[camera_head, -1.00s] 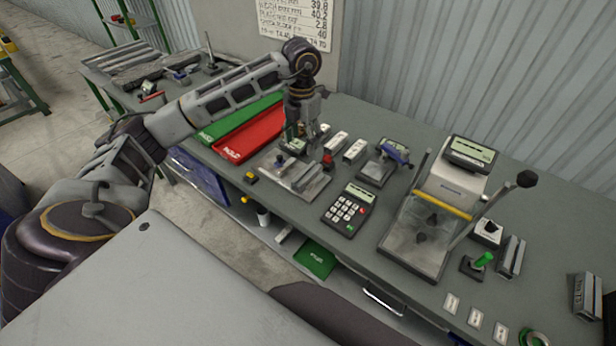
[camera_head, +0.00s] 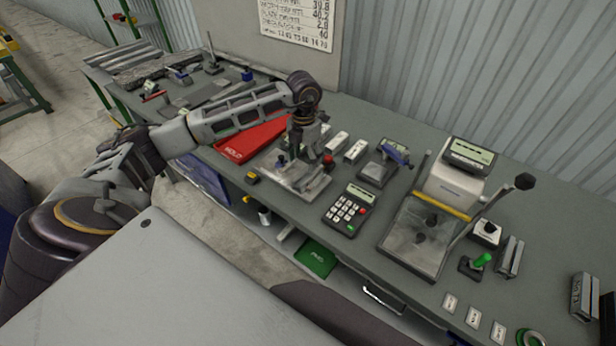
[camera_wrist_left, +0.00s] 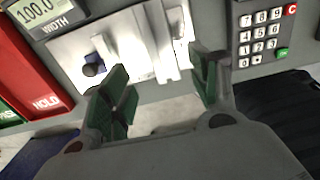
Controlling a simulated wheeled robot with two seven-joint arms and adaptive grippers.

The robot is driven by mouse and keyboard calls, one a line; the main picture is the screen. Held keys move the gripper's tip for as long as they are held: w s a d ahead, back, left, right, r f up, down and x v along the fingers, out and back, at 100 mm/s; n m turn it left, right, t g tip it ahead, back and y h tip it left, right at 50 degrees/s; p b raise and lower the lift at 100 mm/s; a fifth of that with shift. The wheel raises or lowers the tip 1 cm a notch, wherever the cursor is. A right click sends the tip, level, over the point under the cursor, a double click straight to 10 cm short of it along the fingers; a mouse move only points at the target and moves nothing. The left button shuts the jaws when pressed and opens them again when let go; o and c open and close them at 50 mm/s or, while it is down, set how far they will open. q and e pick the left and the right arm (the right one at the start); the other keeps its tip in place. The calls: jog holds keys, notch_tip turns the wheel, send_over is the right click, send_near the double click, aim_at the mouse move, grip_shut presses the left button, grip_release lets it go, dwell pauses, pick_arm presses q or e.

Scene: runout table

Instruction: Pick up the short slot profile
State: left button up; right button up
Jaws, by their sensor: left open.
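A grey slotted profile (camera_head: 317,184) lies on the metal gauge plate (camera_head: 287,182) in the head view; I cannot be sure it is the short slot profile. In the left wrist view a bright, washed-out profile (camera_wrist_left: 160,42) lies on the pale plate (camera_wrist_left: 70,50), ahead of and between the spread fingers. My left gripper (camera_head: 304,158) is over the plate and partly hides it. In the left wrist view the left gripper (camera_wrist_left: 162,78) is open and nothing is between its green-padded fingertips. My right gripper is not in view.
A red HOLD tray (camera_head: 250,140) is left of the plate. A calculator (camera_head: 350,208) and a blue-handled device (camera_head: 380,165) are to the right. Two pale blocks (camera_head: 355,150) stand behind. A lever press (camera_head: 418,235) is farther right, with more profiles (camera_head: 510,257) beyond.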

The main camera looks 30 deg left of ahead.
aim_at(306, 172)
pick_arm(q)
jog(key=shift+f, duration=0.75)
jog(key=shift+f, duration=0.15)
jog(key=shift+w+d+f+p, duration=0.15)
jog(key=shift+f+p, duration=0.45)
jog(key=shift+f, duration=0.3)
jog(key=shift+f+p, duration=0.3)
jog(key=shift+f, duration=1.25)
jog(key=shift+c, duration=0.2)
jog(key=shift+w, duration=0.1)
jog(key=c, duration=1.2)
